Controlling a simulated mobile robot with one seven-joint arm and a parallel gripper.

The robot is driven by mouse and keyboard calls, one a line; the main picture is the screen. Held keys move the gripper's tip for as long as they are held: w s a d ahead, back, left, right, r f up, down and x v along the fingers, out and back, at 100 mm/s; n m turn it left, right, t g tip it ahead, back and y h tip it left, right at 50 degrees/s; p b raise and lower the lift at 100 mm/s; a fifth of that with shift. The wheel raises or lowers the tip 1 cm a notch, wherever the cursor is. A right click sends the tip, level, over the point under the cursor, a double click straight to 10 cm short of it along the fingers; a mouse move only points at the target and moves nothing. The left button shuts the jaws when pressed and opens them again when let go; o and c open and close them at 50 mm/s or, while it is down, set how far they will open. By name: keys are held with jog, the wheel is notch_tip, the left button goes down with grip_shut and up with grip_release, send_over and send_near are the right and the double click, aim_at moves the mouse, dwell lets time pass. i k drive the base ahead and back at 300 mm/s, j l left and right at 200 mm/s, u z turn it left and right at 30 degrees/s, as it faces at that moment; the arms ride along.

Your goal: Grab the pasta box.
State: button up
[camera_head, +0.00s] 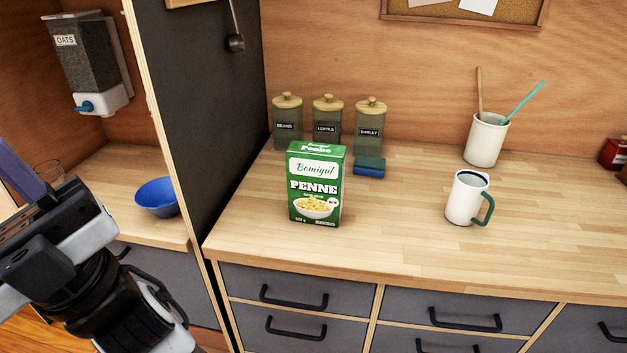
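The pasta box (316,185) is green and white, labelled "Penne", and stands upright on the wooden countertop (390,225), left of the middle. Nothing covers its front. My arm comes in at the lower left, well apart from the box and in front of the neighbouring lower counter. The fingers of my gripper cannot be made out clearly there, so I cannot tell whether it is open or shut.
Several things stand on the counter: labelled jars (327,123) behind the box, a sponge (370,167), a white mug (467,198) and a utensil cup (485,140). A dark partition (205,110) rises to the left. A blue bowl (157,197) sits beyond it.

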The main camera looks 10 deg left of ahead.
aim_at(316, 171)
jog(key=i+l, duration=0.15)
jog(key=i, duration=0.2)
jog(key=i+l, duration=0.15)
jog(key=i, duration=0.25)
jog(key=i+l, duration=0.15)
jog(key=i, duration=0.2)
